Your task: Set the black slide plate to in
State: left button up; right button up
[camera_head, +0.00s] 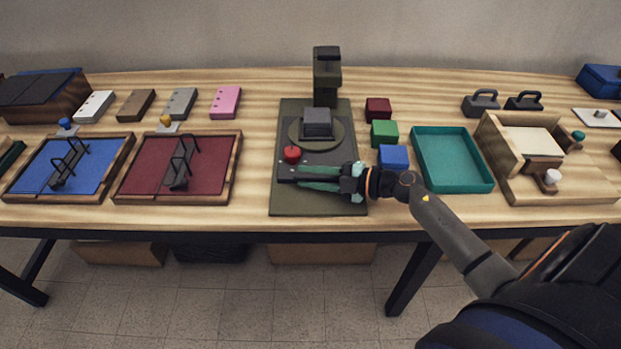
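A dark olive machine base (283,115) stands in the middle of the table, with a column (327,75) at its back. A round disc (297,134) on it carries a dark block (318,120). A red knob (292,154) sits at the front left of the disc. A dark flat bar, possibly the black slide plate (286,176), lies low on the base's front half. My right gripper (300,180) reaches in from the right over it, its teal fingers on either side of the dark bar. Whether they grip it cannot be told. My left gripper is out of view.
Red, green (384,133) and blue (393,157) blocks and a teal tray (484,184) stand to the right. A wooden fixture (585,190) is farther right. Blue (100,170) and maroon (215,165) framed panels with black handles lie left. Bare table separates them from the base.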

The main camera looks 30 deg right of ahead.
jog(key=shift+o, duration=1.4)
jog(key=shift+r, duration=0.25)
jog(key=shift+f, duration=0.1)
jog(key=shift+s+d+f, duration=0.1)
jog(key=shift+s, duration=0.1)
jog(key=v, duration=1.2)
jog(key=shift+r, duration=0.25)
